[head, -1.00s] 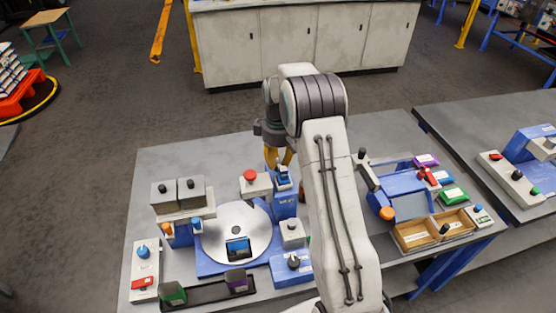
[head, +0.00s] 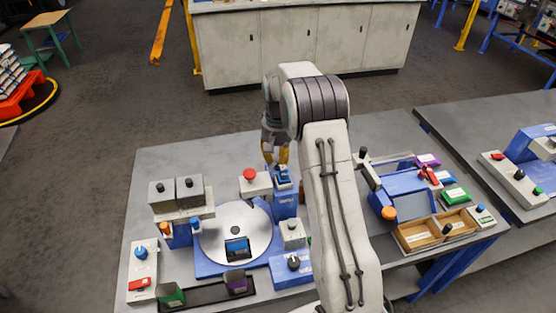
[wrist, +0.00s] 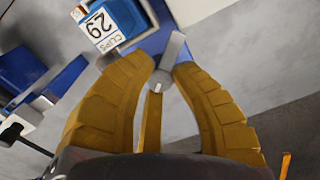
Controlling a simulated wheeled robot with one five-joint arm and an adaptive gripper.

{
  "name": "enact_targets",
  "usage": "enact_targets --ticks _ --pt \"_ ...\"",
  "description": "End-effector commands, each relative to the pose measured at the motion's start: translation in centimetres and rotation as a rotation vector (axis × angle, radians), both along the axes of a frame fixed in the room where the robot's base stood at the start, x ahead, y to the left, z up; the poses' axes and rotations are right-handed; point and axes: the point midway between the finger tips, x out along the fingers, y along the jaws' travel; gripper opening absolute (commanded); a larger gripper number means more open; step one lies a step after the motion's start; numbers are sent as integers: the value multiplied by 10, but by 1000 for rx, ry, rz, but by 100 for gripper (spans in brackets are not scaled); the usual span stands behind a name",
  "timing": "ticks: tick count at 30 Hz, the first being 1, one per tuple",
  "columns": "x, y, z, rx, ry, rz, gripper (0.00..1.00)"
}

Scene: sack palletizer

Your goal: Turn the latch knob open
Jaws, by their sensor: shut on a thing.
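The far end of the knob sticks out past the fingertips. In the head view my gripper (head: 276,160) points down at the back of the blue clips post (head: 285,205), beside the round turntable. The knob itself is hidden there by the fingers and the post.
A red button box (head: 257,186) stands close to the left of the post. The silver turntable (head: 218,240) lies in front-left. A blue station with wooden bins (head: 418,236) is right of my arm. The table's back left corner is clear.

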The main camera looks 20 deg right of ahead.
Motion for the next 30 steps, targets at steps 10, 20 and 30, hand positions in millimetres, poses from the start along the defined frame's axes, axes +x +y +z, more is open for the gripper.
enact_targets --ticks 10,20,30 --pt "-1 0 -2 1 5 -302 0" --pt "-1 0 -2 0 6 -493 0" --pt "-2 0 -2 1 6 -567 0"
